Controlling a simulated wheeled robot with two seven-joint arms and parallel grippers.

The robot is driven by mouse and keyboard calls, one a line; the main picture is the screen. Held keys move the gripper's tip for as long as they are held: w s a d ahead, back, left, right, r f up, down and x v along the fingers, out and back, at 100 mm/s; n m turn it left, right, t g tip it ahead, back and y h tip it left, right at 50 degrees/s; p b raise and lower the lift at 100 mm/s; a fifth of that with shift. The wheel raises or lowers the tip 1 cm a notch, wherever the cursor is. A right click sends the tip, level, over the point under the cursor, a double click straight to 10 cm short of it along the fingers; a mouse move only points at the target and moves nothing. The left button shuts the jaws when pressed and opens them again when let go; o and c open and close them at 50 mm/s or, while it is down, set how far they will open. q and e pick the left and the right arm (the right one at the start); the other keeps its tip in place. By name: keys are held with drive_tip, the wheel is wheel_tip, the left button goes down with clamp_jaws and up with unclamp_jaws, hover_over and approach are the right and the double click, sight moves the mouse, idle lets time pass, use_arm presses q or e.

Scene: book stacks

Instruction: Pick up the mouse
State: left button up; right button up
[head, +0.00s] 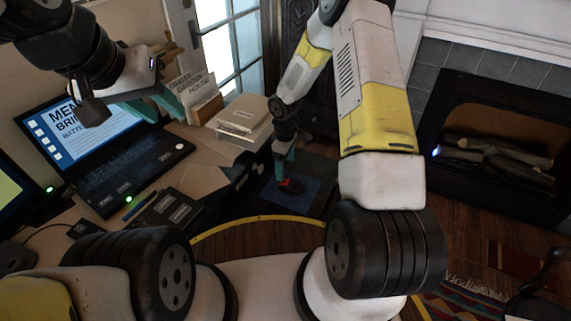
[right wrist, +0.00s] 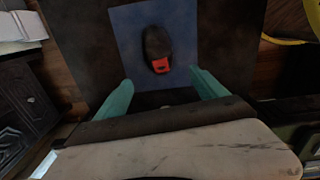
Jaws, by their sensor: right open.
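The mouse (right wrist: 157,46) is black with a red end and lies on a blue mat (right wrist: 124,28) in the right wrist view. In the head view only a small dark and red part of the mouse (head: 290,186) shows on the mat, beside my right gripper. My right gripper (right wrist: 164,88) is open, its two teal fingers apart. The mouse is ahead of the fingertips, roughly between their lines, and nothing is held. My left gripper (head: 160,105) is at the upper left of the head view, in front of the laptop; its teal fingers are partly hidden and their opening is unclear.
A laptop (head: 115,170) stands open on the desk at the left. A stack of pale books (head: 243,118) is left of my right gripper. Dark boxes or books (head: 172,208) lie at the near desk edge. A fireplace (head: 500,140) is at the right.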

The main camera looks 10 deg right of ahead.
sight(286, 182)
wheel_tip(286, 182, down, 9)
drive_tip(key=shift+f, duration=0.15)
idle(0.4)
drive_tip(key=shift+c, duration=0.2)
drive_tip(key=c, duration=1.4)
drive_tip(key=shift+c, duration=0.4)
drive_tip(key=shift+r, duration=0.2)
